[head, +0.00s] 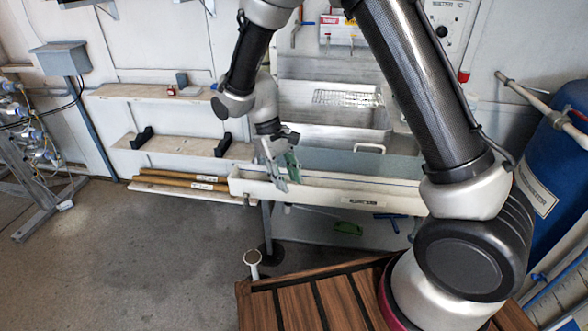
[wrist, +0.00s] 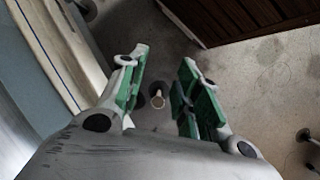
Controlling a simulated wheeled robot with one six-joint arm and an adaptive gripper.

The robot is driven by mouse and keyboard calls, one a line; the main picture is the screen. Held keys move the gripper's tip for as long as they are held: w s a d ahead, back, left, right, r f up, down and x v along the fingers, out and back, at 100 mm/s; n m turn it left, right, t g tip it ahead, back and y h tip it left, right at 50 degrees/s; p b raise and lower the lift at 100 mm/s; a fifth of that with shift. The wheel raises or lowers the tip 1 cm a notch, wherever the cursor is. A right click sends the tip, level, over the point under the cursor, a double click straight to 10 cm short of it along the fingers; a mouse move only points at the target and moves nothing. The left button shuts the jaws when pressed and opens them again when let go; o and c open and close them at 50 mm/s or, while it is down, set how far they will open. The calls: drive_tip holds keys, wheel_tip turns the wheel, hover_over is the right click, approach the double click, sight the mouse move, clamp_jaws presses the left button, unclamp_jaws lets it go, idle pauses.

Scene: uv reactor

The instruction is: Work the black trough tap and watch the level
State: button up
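The long cream trough (head: 310,195) runs across the middle of the head view, with a small dark-lettered label on its front. Its front wall also seems to show as a pale edge at the left of the wrist view (wrist: 55,50). I cannot read a water level in it. I cannot make out the black tap in either view; my gripper may hide it. My gripper (head: 281,166) points down at the trough's left end, its green-padded fingers apart. In the wrist view the fingers (wrist: 162,82) are spread with nothing held between them.
A white-topped post (head: 253,260) stands on the floor below the trough's left end. A slatted wooden deck (head: 300,300) is in front, and a blue barrel (head: 555,160) at right. Shelves (head: 180,147) line the back wall. The floor at left is open.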

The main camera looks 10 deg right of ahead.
drive_tip(key=shift+s+d+r, duration=0.1)
drive_tip(key=shift+d+r, duration=0.35)
drive_tip(key=shift+r, duration=0.4)
drive_tip(key=shift+s+d+r, duration=0.1)
drive_tip(key=shift+d+r, duration=0.3)
drive_tip(key=shift+r, duration=0.45)
